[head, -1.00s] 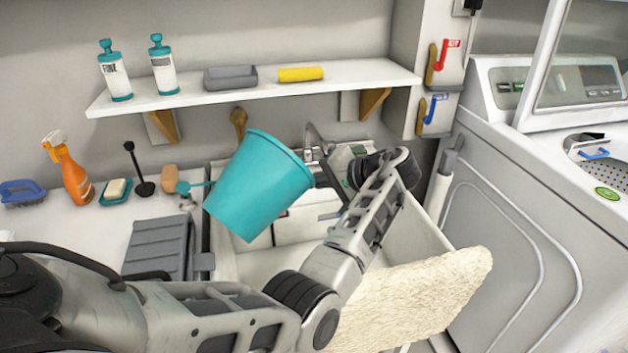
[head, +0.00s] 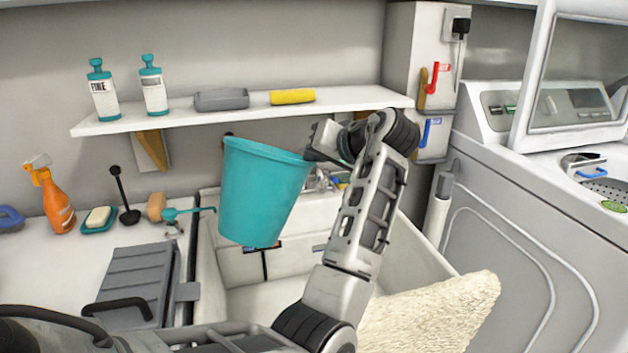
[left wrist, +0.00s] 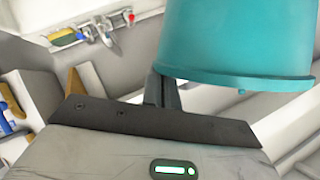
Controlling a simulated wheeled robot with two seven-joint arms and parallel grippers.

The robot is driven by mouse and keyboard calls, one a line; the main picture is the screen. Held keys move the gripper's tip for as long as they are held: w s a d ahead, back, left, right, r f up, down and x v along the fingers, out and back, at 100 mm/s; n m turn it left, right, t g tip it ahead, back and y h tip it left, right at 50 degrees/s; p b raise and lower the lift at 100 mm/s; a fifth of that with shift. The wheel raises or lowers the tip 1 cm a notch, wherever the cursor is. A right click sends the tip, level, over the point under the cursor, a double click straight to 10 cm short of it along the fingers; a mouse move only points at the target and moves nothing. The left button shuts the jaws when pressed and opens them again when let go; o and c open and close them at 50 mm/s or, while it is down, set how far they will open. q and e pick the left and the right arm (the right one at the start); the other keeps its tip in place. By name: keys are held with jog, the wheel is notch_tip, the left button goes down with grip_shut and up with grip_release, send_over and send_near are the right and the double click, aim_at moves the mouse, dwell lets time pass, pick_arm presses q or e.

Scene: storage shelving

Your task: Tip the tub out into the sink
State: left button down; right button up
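The teal tub (head: 258,195) hangs in the air over the sink, nearly upright with a slight tilt and its wide rim at the top. My left gripper (head: 318,150) is at the right side of the rim and is shut on it. In the left wrist view the tub (left wrist: 240,40) fills the upper right, with a dark finger (left wrist: 165,92) against its rim. The inside of the tub is hidden. The white sink (head: 415,235) lies below and behind it, partly covered by my left arm. My right gripper is not in view.
A shelf (head: 350,100) with bottles, a grey box and a yellow roll runs above the sink. A grey ribbed board (head: 135,285), an orange spray bottle (head: 50,195) and soap stand on the left counter. A cream fluffy cloth (head: 430,315) hangs at the front; a washer (head: 540,220) stands right.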

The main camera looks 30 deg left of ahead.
pick_arm(q)
notch_tip(320, 180, up, 8)
jog(key=n+t, duration=0.3)
jog(key=shift+w+f+b, duration=0.15)
jog(key=shift+b, duration=0.15)
dwell(0.4)
